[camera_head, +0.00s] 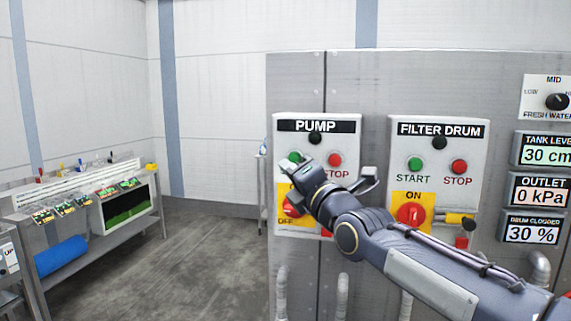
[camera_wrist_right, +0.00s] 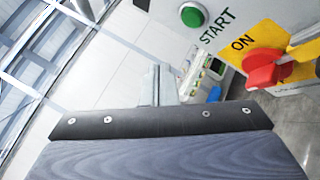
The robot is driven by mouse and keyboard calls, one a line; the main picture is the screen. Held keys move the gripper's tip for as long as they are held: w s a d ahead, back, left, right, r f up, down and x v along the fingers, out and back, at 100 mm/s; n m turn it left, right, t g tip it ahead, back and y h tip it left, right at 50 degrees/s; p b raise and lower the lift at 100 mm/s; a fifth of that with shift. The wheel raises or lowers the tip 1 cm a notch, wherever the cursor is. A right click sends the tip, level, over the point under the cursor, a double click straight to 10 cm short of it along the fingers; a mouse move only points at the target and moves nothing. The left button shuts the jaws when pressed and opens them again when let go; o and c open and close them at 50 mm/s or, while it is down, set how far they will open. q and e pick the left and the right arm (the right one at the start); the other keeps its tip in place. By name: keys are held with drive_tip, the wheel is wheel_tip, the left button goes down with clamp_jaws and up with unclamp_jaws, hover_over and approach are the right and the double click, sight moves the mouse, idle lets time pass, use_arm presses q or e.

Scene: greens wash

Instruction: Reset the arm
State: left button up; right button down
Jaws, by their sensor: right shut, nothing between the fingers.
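My right arm comes in from the right in the head view and bends up in front of the control panels. My right gripper (camera_head: 288,168) is at the PUMP panel (camera_head: 345,125), near its green start button (camera_head: 295,157) and covering part of that panel. In the right wrist view its grey fingers (camera_wrist_right: 163,84) are together and hold nothing. That view also shows a green START button (camera_wrist_right: 192,16) and a red knob (camera_wrist_right: 264,69) on a yellow ON plate, apart from the fingers. My left gripper is not in view.
The FILTER DRUM panel (camera_head: 440,145) with its red knob (camera_head: 410,214) is partly behind my arm. Readouts (camera_head: 541,189) are at the right. The floor (camera_head: 195,250) between is clear.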

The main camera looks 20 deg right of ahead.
drive_tip(key=s+d+f+m+g+h, duration=0.15)
drive_tip(key=s+f+m+g, duration=0.25)
drive_tip(key=s+f+m, duration=0.5)
drive_tip(key=s+d+f+m+g, duration=0.3)
drive_tip(key=s+f+m, duration=0.25)
drive_tip(key=f, duration=0.45)
drive_tip(key=s+a+f+m+g, duration=0.1)
drive_tip(key=s+f+m+g, duration=0.2)
drive_tip(key=s+f+m, duration=0.4)
drive_tip(key=s+a+f+m+g+p, duration=0.1)
drive_tip(key=s+a+f+m+g, duration=0.1)
drive_tip(key=s+f+m+g, duration=0.2)
drive_tip(key=s+f+m, duration=0.3)
drive_tip(key=s+f, duration=0.2)
drive_tip(key=s, duration=0.2)
drive_tip(key=shift+a+f+y, duration=0.25)
drive_tip(key=shift+f+y, duration=0.1)
drive_tip(key=shift+f, duration=0.05)
